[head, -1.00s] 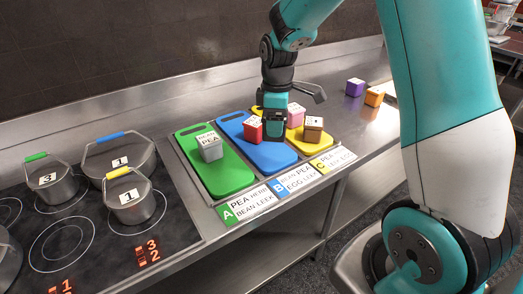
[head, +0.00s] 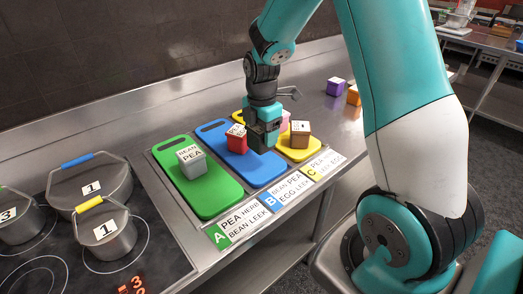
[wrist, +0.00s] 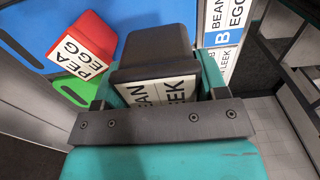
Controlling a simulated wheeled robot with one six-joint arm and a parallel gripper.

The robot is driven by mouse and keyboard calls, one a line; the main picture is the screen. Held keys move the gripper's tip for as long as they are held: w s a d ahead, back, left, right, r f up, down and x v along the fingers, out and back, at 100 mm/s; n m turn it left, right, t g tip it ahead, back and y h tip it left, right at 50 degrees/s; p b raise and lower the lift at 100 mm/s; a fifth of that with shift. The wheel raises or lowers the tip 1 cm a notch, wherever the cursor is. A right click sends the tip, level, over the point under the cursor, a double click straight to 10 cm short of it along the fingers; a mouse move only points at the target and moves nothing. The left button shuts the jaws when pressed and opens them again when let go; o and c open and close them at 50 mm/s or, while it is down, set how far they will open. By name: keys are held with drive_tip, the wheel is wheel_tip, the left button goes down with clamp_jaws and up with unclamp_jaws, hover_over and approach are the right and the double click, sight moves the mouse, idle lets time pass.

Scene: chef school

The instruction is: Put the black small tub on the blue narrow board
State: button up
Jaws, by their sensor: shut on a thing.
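My gripper (head: 264,141) is shut on the black small tub (wrist: 153,42), a dark box with a white lettered label, seen from above in the wrist view. In the head view my gripper is low over the right side of the blue narrow board (head: 255,168), with the tub mostly hidden by the fingers. I cannot tell whether the tub touches the board. The blue board also shows in the wrist view (wrist: 112,12). A red tub (head: 236,138) stands on the blue board just left of my gripper.
A grey tub (head: 193,166) is on the green board (head: 212,203). A brown tub (head: 300,139) and a pink tub (head: 284,122) are by the yellow board (head: 304,155). Lettered cards lie along the front edge. Lidded pots (head: 107,234) stand on the hob at left.

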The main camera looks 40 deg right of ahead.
wheel_tip(320, 180, down, 7)
drive_tip(key=shift+r+p, duration=0.2)
drive_tip(key=shift+p, duration=0.1)
drive_tip(key=shift+f, duration=0.1)
drive_tip(key=o, duration=1)
drive_tip(key=shift+o, duration=0.2)
wheel_tip(320, 180, up, 12)
drive_tip(key=shift+f+b, duration=0.25)
drive_tip(key=shift+b, duration=0.7)
drive_tip(key=shift+s+a+r, duration=0.1)
drive_tip(key=shift+a+r, duration=0.05)
drive_tip(key=shift+r, duration=0.2)
drive_tip(key=s+a+r+m+y, duration=0.1)
drive_tip(key=s+a+r+m, duration=0.1)
drive_tip(key=s+a, duration=0.5)
drive_tip(key=s+a+r+m+y, duration=0.1)
drive_tip(key=s+a+r+m, duration=0.2)
drive_tip(key=s+a+m, duration=0.2)
drive_tip(key=s+a+r+m+y, duration=0.2)
drive_tip(key=s+a+m, duration=0.2)
drive_tip(key=s+a, duration=0.6)
drive_tip(key=shift+r, duration=0.3)
